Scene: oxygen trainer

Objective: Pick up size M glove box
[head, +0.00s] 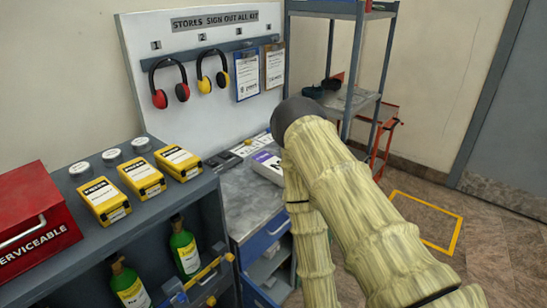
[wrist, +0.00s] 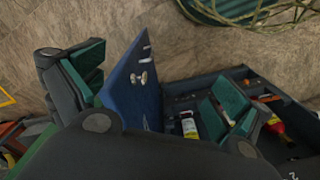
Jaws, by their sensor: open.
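A white box with a purple mark (head: 268,166) lies on the grey workbench in the head view, partly behind my arm. It looks like a glove box, but I cannot read a size on it. No glove box can be made out in the wrist view. My gripper (wrist: 158,84) is open in the wrist view, with its two green-padded fingers wide apart. A blue panel (wrist: 132,82) shows between the fingers, and nothing is held. In the head view my sleeved arm hides part of the bench, and I cannot make out the gripper there.
The wrist view shows a dark open tray (wrist: 180,88) with bottles and small items. In the head view, yellow boxes (head: 140,176) and a red case (head: 35,220) stand on a shelf at left. A grey rack (head: 360,70) stands behind my arm. Bench surface (head: 245,195) is partly clear.

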